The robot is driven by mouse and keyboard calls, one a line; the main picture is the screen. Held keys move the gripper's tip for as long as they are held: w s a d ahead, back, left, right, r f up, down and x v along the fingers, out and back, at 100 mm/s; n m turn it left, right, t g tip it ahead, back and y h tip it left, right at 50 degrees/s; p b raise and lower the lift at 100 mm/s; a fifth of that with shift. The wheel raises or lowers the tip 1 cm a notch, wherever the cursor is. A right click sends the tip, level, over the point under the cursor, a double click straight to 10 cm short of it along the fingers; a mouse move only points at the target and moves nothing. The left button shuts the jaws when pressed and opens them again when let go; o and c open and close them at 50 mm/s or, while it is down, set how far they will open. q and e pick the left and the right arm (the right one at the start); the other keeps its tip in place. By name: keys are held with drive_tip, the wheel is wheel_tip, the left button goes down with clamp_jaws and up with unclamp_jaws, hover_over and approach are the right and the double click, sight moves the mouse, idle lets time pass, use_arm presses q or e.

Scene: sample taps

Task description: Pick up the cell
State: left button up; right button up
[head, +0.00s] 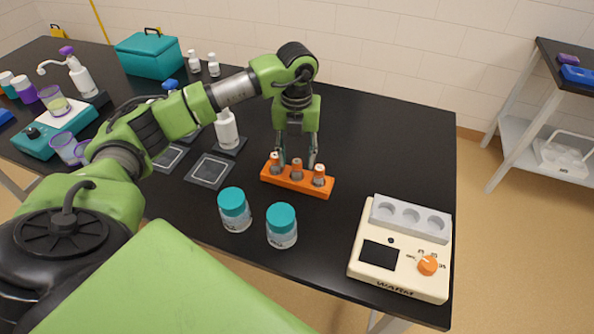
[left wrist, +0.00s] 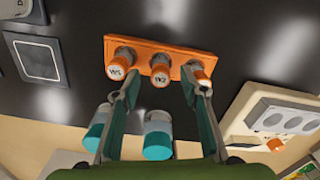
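An orange rack (head: 283,180) on the black table holds three small cells with orange-brown tops. They are the left cell (head: 275,161), the middle cell (head: 297,166) and the right cell (head: 319,174). In the left wrist view the rack (left wrist: 144,46) shows the left cell (left wrist: 115,73) and middle cell (left wrist: 160,74) with printed tops. The right cell (left wrist: 200,68) is partly hidden by a finger. My left gripper (head: 298,164) points down over the rack, open and empty, its fingers apart on either side of the middle cell. My right gripper is not in view.
Two teal-lidded jars (head: 235,209) (head: 282,226) stand in front of the rack. A cream warmer (head: 402,253) with a grey three-well block (head: 411,218) is at the front right. A white bottle (head: 227,130) stands behind-left. Table behind-right of the rack is clear.

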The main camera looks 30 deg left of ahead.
sight(297, 172)
use_arm(q)
drive_tip(key=shift+w+f+p, duration=0.1)
drive_tip(key=shift+f+p, duration=0.35)
drive_tip(key=shift+f, duration=1.45)
drive_tip(key=c, duration=1)
drive_tip(key=shift+r, duration=0.2)
